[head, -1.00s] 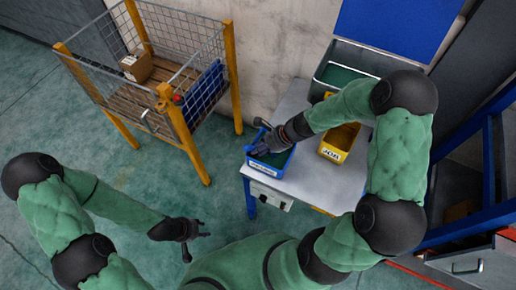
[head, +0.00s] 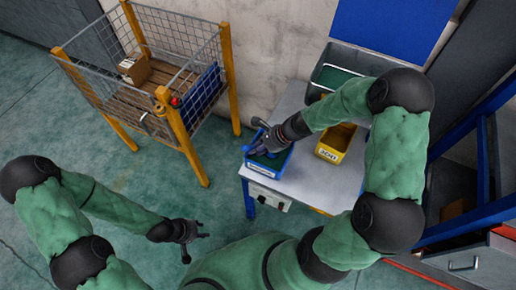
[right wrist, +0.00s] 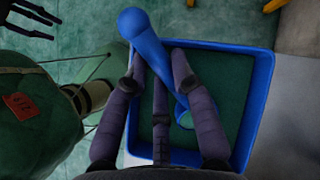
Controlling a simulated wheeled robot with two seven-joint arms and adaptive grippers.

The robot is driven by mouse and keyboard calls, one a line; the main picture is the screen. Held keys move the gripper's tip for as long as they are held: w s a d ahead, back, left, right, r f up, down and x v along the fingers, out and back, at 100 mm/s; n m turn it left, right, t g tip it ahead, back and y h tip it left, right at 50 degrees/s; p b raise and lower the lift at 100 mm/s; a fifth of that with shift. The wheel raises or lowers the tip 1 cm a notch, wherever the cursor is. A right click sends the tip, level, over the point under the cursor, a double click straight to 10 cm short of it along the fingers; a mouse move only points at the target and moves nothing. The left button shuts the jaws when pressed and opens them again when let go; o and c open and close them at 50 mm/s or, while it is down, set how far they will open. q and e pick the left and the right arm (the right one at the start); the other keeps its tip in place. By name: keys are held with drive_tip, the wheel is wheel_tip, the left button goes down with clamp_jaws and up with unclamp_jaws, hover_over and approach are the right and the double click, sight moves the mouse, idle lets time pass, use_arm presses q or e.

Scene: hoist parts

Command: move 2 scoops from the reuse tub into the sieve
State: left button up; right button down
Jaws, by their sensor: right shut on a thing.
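A blue tub (head: 264,174) with green contents stands at the front left corner of the grey bench; its label is too small to read. In the right wrist view the blue tub (right wrist: 262,90) lies below my right gripper (right wrist: 158,75). The gripper is shut on a blue scoop (right wrist: 143,38), whose handle tip points away from me. The scoop's lower end is partly hidden behind a finger, over or in the green contents; I cannot tell which. In the head view my right gripper (head: 264,138) is over this tub. My left gripper (head: 190,238) is open and empty, off the bench. I cannot identify a sieve for certain.
A yellow bin (head: 329,154) with a white label stands right of the blue tub. A grey container (head: 325,76) with green inside stands at the back, partly behind my right arm. A wire cage (head: 178,30) with a cardboard box (head: 134,70) stands left. Bare bench (head: 300,172) lies between the bins.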

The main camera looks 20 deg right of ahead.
drive_tip(key=shift+r+p, duration=3.4)
drive_tip(key=shift+r, duration=0.6)
